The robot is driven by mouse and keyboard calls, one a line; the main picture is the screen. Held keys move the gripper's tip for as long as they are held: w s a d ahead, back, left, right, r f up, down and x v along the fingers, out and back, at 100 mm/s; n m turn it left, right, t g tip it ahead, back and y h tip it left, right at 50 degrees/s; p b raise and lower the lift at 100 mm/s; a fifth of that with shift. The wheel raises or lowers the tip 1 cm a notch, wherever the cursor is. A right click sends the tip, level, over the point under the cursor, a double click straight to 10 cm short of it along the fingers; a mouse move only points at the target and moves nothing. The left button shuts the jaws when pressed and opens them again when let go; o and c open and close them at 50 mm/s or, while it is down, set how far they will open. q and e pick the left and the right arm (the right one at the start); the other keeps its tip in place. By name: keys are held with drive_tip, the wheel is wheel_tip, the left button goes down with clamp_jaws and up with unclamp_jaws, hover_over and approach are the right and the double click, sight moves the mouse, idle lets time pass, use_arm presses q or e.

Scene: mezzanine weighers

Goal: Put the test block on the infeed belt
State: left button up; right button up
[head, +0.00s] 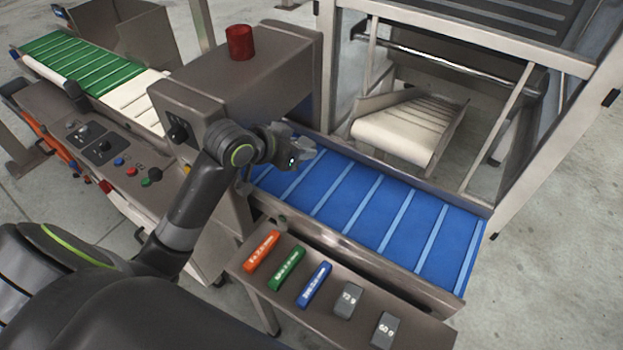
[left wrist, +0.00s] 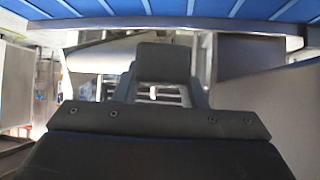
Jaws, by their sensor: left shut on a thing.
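My left gripper (head: 298,149) is over the left end of the blue belt (head: 338,199), which has pale cross-strips. In the left wrist view the gripper is shut on a dark grey block (left wrist: 163,62), apparently the test block. The blue belt also shows along the top of that view (left wrist: 215,8). The block is mostly hidden by the gripper in the head view. I cannot tell whether it touches the belt. No label shows which belt is the infeed. My right gripper is not in view.
A front shelf (head: 410,324) holds orange (head: 262,251), green (head: 286,268) and blue (head: 314,285) bars and two grey blocks (head: 347,301) (head: 385,330). A housing with a red beacon (head: 240,42) stands behind my arm. A green belt (head: 68,58) is far left. Most of the blue belt is clear.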

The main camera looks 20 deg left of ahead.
sight(299, 177)
use_arm(q)
drive_tip(key=w+a+f+n+y+b, duration=0.35)
drive_tip(key=w+f+n+y, duration=0.2)
drive_tip(key=n+y, duration=0.2)
drive_tip(key=d+n+g+y+b, duration=0.4)
drive_tip(key=n+g+y+b, duration=0.2)
drive_tip(key=n+g, duration=0.5)
drive_tip(key=f, duration=0.3)
drive_tip(key=f+n+t, duration=0.1)
drive_tip(key=f, duration=0.1)
drive_tip(key=f+t, duration=0.1)
drive_tip(key=f, duration=0.2)
drive_tip(key=shift+s+d+f+n+b, duration=0.15)
drive_tip(key=shift+s+f+n+b, duration=0.1)
drive_tip(key=shift+f+b, duration=0.05)
drive_tip(key=shift+f, duration=0.1)
drive_tip(key=o, duration=1.1)
drive_tip(key=shift+c, duration=0.2)
